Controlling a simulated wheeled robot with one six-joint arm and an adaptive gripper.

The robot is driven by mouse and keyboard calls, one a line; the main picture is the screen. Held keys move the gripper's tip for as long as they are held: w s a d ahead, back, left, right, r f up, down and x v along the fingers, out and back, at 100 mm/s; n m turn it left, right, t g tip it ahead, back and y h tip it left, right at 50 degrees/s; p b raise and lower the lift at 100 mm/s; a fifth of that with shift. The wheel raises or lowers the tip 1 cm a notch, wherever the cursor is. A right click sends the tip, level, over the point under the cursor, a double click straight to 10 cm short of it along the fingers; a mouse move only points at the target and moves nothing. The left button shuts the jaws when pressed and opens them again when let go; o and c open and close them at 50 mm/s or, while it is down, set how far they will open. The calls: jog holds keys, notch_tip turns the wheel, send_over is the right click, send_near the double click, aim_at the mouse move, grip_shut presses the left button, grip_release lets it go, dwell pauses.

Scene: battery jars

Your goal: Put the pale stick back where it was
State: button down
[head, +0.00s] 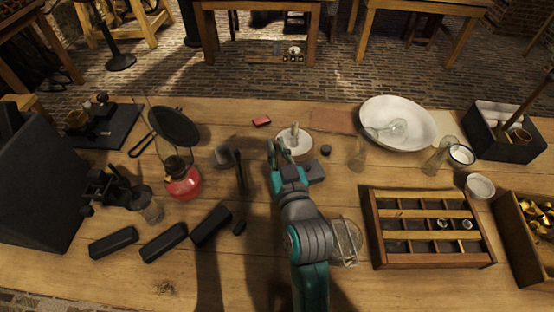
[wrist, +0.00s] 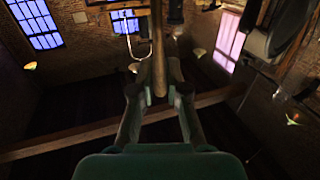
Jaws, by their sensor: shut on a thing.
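My gripper (wrist: 160,95) is shut on the pale stick (wrist: 158,45), which looks brown in the dim wrist view. The stick runs from between the fingertips to the top edge of that view. In the head view my gripper (head: 278,152) is over the middle of the table, just left of a round white dish (head: 296,153). The held stick cannot be made out clearly there. A short pale upright piece (head: 294,133) shows at the dish; I cannot tell whether it is part of the stick or something else.
A red lamp (head: 182,183) and dark upright rods (head: 240,168) stand left of my arm. A grey block (head: 315,172) and clear glass (head: 357,157) are to the right. A compartmented wooden tray (head: 385,258) and a large white basin (head: 375,108) lie further right. Dark blocks (head: 163,242) lie front left.

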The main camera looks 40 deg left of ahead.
aim_at(277, 160)
jog(key=shift+f, duration=2.4)
jog(key=c, duration=1.2)
grip_release()
jog(key=v, duration=1.2)
